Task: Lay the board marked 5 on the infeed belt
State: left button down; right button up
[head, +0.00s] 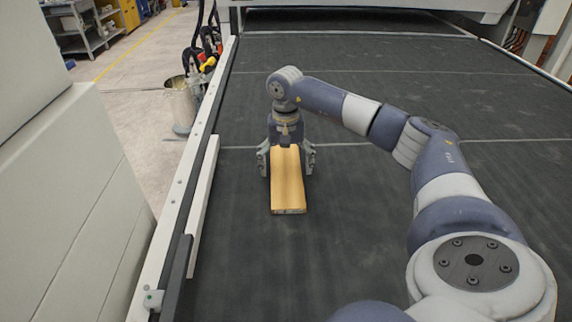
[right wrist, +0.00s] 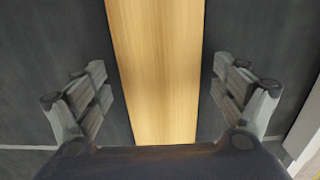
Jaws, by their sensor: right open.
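A light wooden board (head: 288,182) lies flat on the dark infeed belt (head: 360,240), its long side running toward me. No number is readable on it; a small mark on its near end face is too small to read. My right gripper (head: 286,160) is over the board's far part, with one finger on each side. In the right wrist view the board (right wrist: 155,70) passes between the open fingers of the gripper (right wrist: 160,100), with a gap on both sides. My left gripper is not in view.
A white side rail (head: 190,185) with a raised guide bar (head: 203,190) runs along the belt's left edge. A grey machine housing (head: 65,200) stands at the left. A metal bucket (head: 181,108) with hoses stands beyond the rail. The belt is clear around the board.

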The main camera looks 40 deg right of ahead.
aim_at(286, 170)
jog(key=shift+r, duration=0.1)
notch_tip(286, 170, up, 12)
jog(key=b, duration=0.1)
dwell(0.4)
dwell(0.5)
